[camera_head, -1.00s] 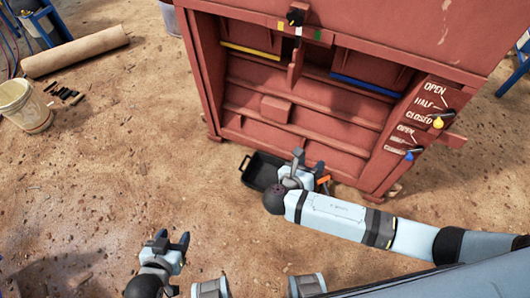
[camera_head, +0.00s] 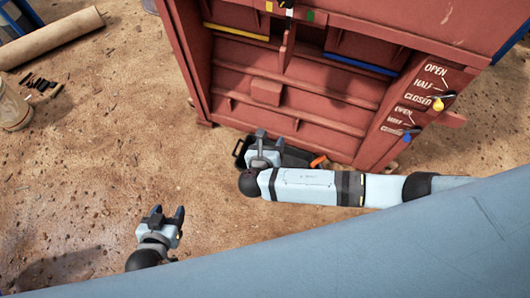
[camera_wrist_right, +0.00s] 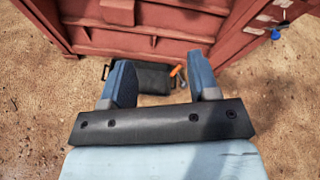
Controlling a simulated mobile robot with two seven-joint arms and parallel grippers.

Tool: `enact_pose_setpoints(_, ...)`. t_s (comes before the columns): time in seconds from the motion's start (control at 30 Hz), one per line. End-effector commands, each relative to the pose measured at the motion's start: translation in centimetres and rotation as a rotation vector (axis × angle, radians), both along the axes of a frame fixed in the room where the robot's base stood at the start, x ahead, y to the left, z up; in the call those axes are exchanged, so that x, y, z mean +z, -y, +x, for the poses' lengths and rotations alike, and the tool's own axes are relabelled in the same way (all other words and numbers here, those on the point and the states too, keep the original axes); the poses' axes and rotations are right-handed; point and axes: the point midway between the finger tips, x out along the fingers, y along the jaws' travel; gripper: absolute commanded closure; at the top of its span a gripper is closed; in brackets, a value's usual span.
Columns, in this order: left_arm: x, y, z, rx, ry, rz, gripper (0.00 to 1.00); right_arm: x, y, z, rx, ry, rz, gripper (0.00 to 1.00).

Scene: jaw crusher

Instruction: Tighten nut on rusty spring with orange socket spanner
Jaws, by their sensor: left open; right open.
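The orange socket spanner (camera_head: 318,161) shows as a small orange piece beside my right arm, near the foot of the red crusher. It also shows in the right wrist view (camera_wrist_right: 177,71), at the right end of the black tray (camera_wrist_right: 152,83). My right gripper (camera_head: 270,141) is open and empty over the tray, left of the spanner. In the wrist view its fingers (camera_wrist_right: 159,66) stand apart with the tray beyond them. My left gripper (camera_head: 168,214) is open and empty over bare ground. The rusty spring and its nut are not discernible.
The red crusher (camera_head: 266,92) stands behind the tray, with a yellow lever (camera_head: 438,104) and a blue lever (camera_head: 407,136) on its right. A rolled mat (camera_head: 50,38) and a bucket (camera_head: 12,108) are at far left. Sandy ground between is open.

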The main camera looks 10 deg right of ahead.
Motion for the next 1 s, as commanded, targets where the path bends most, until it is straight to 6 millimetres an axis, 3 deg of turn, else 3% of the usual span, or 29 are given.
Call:
enact_pose_setpoints(0.3, 0.1, -0.1, 0.0, 0.002, -0.001, 0.001, 0.45, -1.3, 1.8, 2.8, 0.000, 0.000, 0.000, 0.45)
enact_pose_setpoints(0.63, 0.1, -0.1, 0.0, 0.002, 0.000, 0.001, 0.45, -1.4, 2.0, 3.1, 0.000, -0.001, 0.000, 0.45)
enact_pose_setpoints(0.87, 0.1, -0.1, 0.0, 0.002, 0.000, 0.001, 0.45, -1.4, 2.0, 3.0, 0.000, -0.001, 0.000, 0.95)
enact_pose_setpoints(0.9, 0.1, -0.1, 0.0, 0.002, 0.000, 0.001, 0.45, -1.4, 2.0, 3.0, 0.000, -0.001, 0.000, 1.00)
enact_pose_setpoints(1.0, 0.1, -0.1, 0.0, 0.002, 0.000, 0.001, 0.45, -1.4, 2.0, 3.0, 0.000, -0.001, 0.000, 1.00)
